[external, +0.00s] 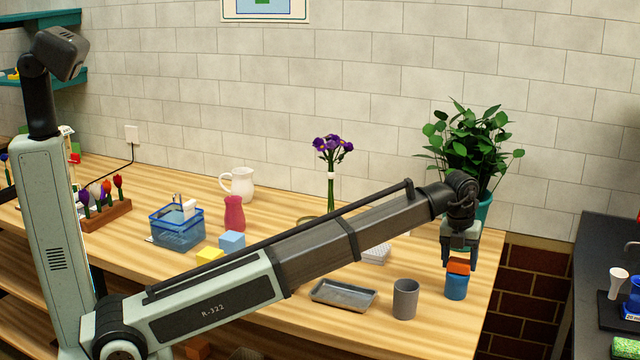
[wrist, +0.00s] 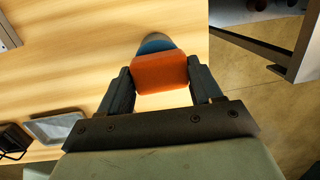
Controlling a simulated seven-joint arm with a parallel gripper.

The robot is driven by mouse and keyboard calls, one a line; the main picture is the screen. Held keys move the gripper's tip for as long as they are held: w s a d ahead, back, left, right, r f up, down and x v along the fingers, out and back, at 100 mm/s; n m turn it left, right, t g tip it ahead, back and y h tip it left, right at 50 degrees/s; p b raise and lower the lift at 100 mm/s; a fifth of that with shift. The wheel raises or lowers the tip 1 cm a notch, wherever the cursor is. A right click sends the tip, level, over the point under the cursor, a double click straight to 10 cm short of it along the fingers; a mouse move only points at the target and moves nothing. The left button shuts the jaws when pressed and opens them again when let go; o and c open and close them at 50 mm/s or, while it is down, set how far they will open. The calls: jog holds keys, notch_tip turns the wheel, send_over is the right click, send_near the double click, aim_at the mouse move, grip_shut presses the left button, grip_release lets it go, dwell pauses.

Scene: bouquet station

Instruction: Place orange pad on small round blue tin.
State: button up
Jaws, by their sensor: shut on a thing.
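The orange pad (external: 459,267) is held between the fingers of my gripper (external: 460,262) near the table's right end. It also shows in the wrist view (wrist: 160,73), with a finger against each side. The small round blue tin (external: 456,287) stands upright on the table directly below the pad. In the wrist view part of the blue tin (wrist: 156,43) shows beyond the pad, and the rest is hidden by it. The pad appears at the tin's top; I cannot tell whether they touch.
A grey cup (external: 405,299) stands just left of the tin, with a grey tray (external: 343,294) further left. A potted plant (external: 470,140) stands behind my gripper. The table's right edge is close to the tin. A blue basket (external: 177,231) and a pink vase (external: 234,213) are further left.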

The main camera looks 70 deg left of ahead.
aim_at(454, 263)
jog(key=shift+f, duration=0.1)
jog(key=o, duration=1.2)
jog(key=r, duration=0.4)
jog(key=s+r, duration=0.1)
jog(key=r, duration=0.7)
jog(key=shift+s+d+r, duration=0.1)
jog(key=shift+s+d, duration=0.1)
jog(key=shift+s, duration=0.15)
